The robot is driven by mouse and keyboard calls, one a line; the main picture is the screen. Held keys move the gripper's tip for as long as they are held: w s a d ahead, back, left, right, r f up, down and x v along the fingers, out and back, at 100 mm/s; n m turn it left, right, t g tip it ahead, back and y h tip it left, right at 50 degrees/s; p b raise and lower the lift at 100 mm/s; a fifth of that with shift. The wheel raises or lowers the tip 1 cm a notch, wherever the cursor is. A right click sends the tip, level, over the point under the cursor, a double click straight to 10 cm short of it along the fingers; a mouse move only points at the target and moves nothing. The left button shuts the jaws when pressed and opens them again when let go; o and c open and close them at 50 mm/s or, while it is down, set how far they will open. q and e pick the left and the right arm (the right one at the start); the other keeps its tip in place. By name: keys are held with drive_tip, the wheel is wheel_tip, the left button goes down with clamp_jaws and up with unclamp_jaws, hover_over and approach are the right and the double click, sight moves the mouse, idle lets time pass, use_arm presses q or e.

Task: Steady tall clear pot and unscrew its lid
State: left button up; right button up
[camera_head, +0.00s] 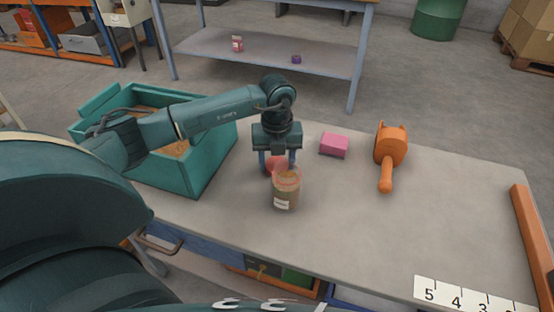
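The tall clear pot (286,192) stands upright on the grey workbench, with brownish contents, a pale label and a pinkish top. A round red thing (275,162) shows just behind and above its top; I cannot tell whether it is the lid. My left gripper (277,163) points down just behind the pot's top. Its fingers are apart, one on each side of the red thing; I cannot tell whether they touch it. The pot partly hides the right fingertip. My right gripper is not in view.
A teal crate (205,170) with brown filling stands left, under my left arm. A pink block (334,145) and an orange scoop-like tool (390,150) lie right of the pot. An orange bar (532,235) lies at the right edge. The bench's right middle is clear.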

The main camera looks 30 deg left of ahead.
use_arm(q)
drive_tip(key=shift+f, duration=0.2)
drive_tip(key=o, duration=1.1)
drive_tip(key=shift+r, duration=0.1)
